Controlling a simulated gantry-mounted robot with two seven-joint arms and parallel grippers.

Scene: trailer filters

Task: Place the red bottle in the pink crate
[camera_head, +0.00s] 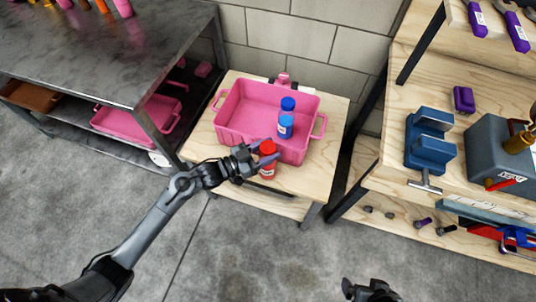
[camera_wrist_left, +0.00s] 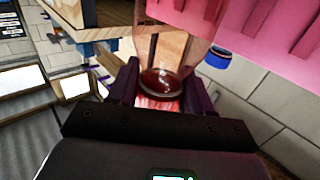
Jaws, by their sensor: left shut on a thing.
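The red bottle (camera_head: 267,171), with a red cap, is in front of the near wall of the pink crate (camera_head: 243,138) and looks upright. My left gripper (camera_head: 264,157) is shut on it from the left. In the left wrist view the bottle (camera_wrist_left: 158,84) lies between the two fingers, see-through in part. The pink crate sits on a small wooden table and also shows at the top of the left wrist view (camera_wrist_left: 265,30). Whether the bottle touches the table or the crate is unclear. My right gripper (camera_head: 368,291) is at the bottom edge, partly cut off.
The wooden table (camera_head: 220,155) has little bare room around the crate. A dark metal bench (camera_head: 110,50) is at left, and a workbench with a blue vise (camera_head: 428,143) at right.

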